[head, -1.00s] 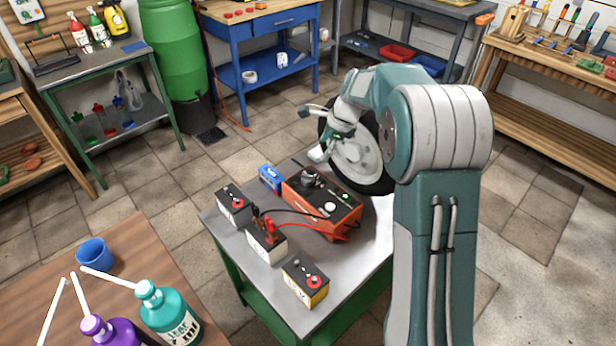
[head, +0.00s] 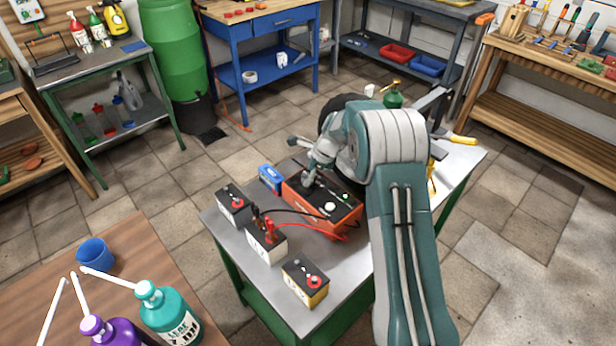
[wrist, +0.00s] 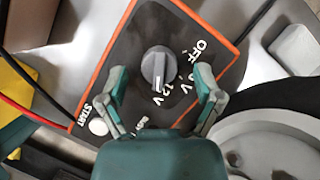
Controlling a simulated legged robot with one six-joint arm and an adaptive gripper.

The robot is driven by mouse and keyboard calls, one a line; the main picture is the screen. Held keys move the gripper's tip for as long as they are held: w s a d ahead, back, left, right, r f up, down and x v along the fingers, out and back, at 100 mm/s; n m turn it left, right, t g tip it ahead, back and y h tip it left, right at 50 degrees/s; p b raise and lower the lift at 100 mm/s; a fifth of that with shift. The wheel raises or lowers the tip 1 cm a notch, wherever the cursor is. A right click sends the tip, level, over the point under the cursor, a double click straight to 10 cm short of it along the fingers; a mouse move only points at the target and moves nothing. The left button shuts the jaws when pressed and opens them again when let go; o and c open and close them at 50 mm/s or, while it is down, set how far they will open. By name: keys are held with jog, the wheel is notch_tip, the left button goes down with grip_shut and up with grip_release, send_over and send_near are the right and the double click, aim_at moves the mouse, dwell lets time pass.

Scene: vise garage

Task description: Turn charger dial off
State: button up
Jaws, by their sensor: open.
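The charger (head: 340,210) is an orange box with a black top on the metal table, and it also shows in the wrist view (wrist: 130,35). Its grey round dial (wrist: 156,62) has a white mark directed toward the 12 V label. The OFF label (wrist: 182,50) is to the right of the dial, and a white START button (wrist: 98,127) is at lower left. My gripper (wrist: 160,72) is open, with one teal finger on each side of the dial and visible gaps between. In the head view my gripper (head: 309,178) is over the charger and hides the dial.
Three batteries stand left and in front of the charger, one of them a white battery (head: 266,243) joined to it by red and black cables. A blue box (head: 271,178) is beside the charger. A dark wheel (wrist: 275,120) lies close to my right finger.

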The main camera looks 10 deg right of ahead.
jog(key=shift+w+a+f, duration=0.1)
jog(key=shift+a+f, duration=0.1)
jog(key=shift+f, duration=0.35)
jog(key=shift+c, duration=0.4)
jog(key=c, duration=1.1)
